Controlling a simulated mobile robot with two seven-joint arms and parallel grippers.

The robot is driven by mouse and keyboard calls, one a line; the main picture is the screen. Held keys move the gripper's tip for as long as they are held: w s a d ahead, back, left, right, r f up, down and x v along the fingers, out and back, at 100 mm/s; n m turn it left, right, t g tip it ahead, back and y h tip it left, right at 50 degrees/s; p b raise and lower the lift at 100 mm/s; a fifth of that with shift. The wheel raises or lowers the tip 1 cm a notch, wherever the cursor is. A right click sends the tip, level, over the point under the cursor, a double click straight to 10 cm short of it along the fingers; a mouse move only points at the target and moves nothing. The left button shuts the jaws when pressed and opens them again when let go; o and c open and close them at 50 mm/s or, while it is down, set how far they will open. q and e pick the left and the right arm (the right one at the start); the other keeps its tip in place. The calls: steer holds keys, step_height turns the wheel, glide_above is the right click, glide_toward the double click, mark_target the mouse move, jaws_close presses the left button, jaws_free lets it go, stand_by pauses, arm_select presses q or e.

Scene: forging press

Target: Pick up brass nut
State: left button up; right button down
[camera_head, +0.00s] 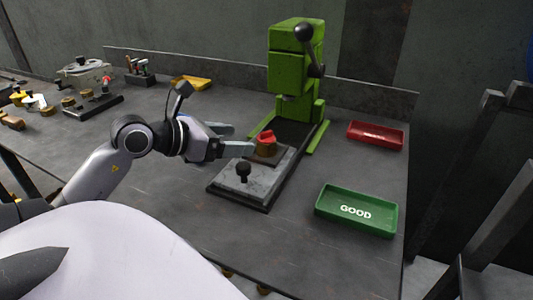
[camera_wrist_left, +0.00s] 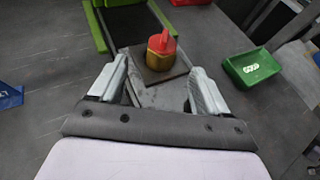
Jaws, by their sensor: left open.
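A brass nut (camera_head: 266,148) with a red piece (camera_head: 266,136) on top sits on a dark square plate on the press's grey sliding fixture (camera_head: 246,182). In the left wrist view the brass nut (camera_wrist_left: 159,62) and its red top (camera_wrist_left: 161,40) stand upright, ahead of and between the fingers. My left gripper (camera_head: 236,139) is open and empty, left of the nut in the head view, with its fingers pointing toward it. In the left wrist view my left gripper (camera_wrist_left: 158,88) shows both fingers spread and apart from the nut. My right gripper is not in view.
The green press (camera_head: 292,65) with a black-knobbed lever stands behind the fixture. A green GOOD tray (camera_head: 375,228) and a red tray (camera_head: 375,136) lie to the right. Brass parts, a rack and a yellow tray (camera_head: 191,83) lie left.

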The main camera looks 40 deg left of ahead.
mark_target(260, 137)
arm_select(q)
steer(key=shift+r+p+x, duration=0.15)
steer(key=shift+p+x, duration=0.05)
steer(key=shift+x, duration=1.15)
steer(key=shift+r+p+x, duration=0.15)
steer(key=shift+p+x, duration=0.05)
steer(key=shift+x, duration=1.95)
steer(key=shift+s+d, duration=0.1)
steer(key=shift+d, duration=0.1)
steer(key=c, duration=1.3)
steer(key=shift+r, duration=0.1)
jaws_close()
steer(key=shift+r, duration=0.1)
